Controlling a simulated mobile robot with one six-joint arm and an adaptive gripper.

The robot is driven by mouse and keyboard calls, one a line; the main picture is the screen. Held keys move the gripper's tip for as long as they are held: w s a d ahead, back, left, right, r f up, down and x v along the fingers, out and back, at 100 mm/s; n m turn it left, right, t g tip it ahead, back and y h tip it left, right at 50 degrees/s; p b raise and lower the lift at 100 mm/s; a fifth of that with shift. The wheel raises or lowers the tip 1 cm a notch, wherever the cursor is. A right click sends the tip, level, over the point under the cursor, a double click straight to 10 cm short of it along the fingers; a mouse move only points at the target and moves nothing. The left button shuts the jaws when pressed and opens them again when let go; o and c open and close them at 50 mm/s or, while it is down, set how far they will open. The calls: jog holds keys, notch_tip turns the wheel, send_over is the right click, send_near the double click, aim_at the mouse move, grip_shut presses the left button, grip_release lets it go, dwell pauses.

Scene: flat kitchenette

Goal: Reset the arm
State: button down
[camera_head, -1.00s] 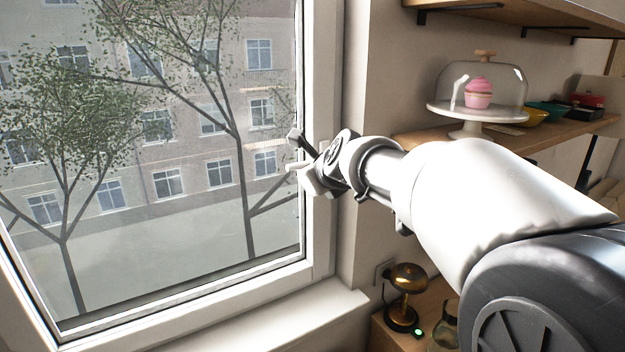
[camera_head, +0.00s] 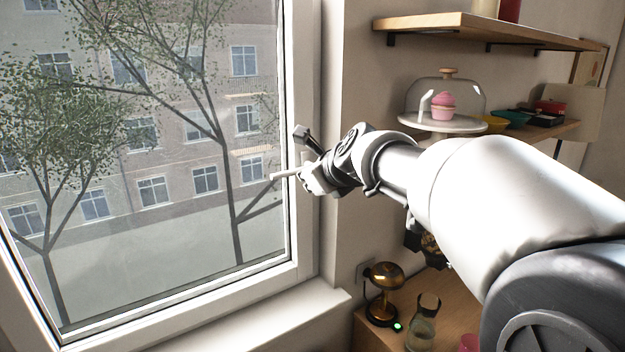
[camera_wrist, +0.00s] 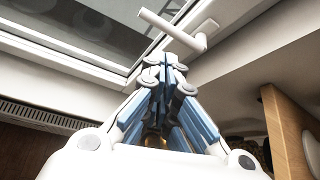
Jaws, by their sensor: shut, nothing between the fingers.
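My arm (camera_head: 520,200) reaches from the lower right toward the window frame in the head view, with its wrist (camera_head: 365,155) in front of the wall beside the window. My gripper (camera_wrist: 167,68) shows in the wrist view with its blue-padded fingers together and nothing between them. In the head view I cannot clearly make out the fingertips. A white window handle (camera_wrist: 176,32) lies just beyond the fingertips in the wrist view; I cannot tell the exact gap.
The window (camera_head: 150,130) fills the left. A wall shelf (camera_head: 555,131) holds a glass dome (camera_head: 445,95) with a pink cupcake, and bowls. An upper shelf (camera_head: 480,28) is above. A brass lamp (camera_head: 386,276) and glass carafe (camera_head: 422,325) stand on a wooden counter (camera_head: 375,325) below my arm.

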jog(key=s+d+f+n+g+h+b, duration=0.1)
jog(key=s+d+f+n, duration=0.5)
jog(key=s, duration=0.7)
jog(key=s+d+f+n+g+h+b, duration=0.2)
jog(key=s+d+f+n, duration=0.4)
jog(key=s, duration=0.8)
jog(key=s+d+f+n+g+h+b, duration=0.2)
jog(key=s+d+f+n, duration=0.3)
jog(key=s+f+n, duration=0.5)
jog(key=s+n+g, duration=0.1)
jog(key=s+n, duration=0.3)
jog(key=shift+d+f, duration=0.3)
jog(key=shift+d, duration=0.1)
jog(key=c, duration=2.4)
grip_release()
